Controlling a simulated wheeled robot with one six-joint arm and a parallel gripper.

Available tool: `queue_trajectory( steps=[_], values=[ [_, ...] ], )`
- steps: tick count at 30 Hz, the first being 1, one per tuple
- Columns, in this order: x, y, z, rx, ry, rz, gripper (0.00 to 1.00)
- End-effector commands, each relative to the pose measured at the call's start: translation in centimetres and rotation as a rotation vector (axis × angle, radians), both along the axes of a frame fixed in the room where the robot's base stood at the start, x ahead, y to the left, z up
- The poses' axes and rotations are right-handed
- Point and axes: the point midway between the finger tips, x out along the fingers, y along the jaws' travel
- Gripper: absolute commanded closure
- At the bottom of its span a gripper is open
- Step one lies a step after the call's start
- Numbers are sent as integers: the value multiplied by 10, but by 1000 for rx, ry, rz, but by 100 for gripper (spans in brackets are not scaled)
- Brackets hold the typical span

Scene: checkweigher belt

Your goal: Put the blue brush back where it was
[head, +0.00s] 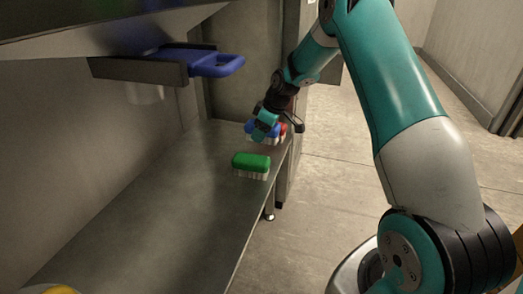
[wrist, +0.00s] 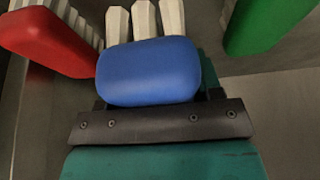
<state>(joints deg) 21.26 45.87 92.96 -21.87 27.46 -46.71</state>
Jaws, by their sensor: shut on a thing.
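The blue brush (head: 249,127) is in my gripper (head: 265,124) near the far end of the metal shelf. In the wrist view the blue brush (wrist: 148,72) sits against the dark gripper plate, with its pale bristles pointing away. One finger is mostly hidden behind the brush. I cannot tell whether the bristles touch the shelf or hang just above it.
A red brush (head: 283,130) is close beside the blue one, partly hidden by my gripper. A green brush (head: 251,161) stands nearer on the metal shelf (head: 150,215). The shelf's near part is largely clear.

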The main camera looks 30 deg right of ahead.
Motion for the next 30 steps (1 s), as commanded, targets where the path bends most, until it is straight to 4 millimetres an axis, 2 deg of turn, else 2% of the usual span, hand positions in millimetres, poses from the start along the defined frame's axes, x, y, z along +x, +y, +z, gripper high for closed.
queue_trajectory(
  steps=[1, 8, 14, 25, 26, 29, 30],
  values=[
    [0, 0, -8, 0, -1, 1, 63],
    [0, 0, -25, 0, 0, 1, 63],
    [0, 0, -56, 0, 0, -1, 63],
    [0, 0, -60, -1, -2, -1, 63],
    [0, 0, -60, -1, -2, -1, 38],
    [0, 0, -59, -1, -2, -1, 15],
    [0, 0, -59, -1, -2, -1, 15]
  ],
)
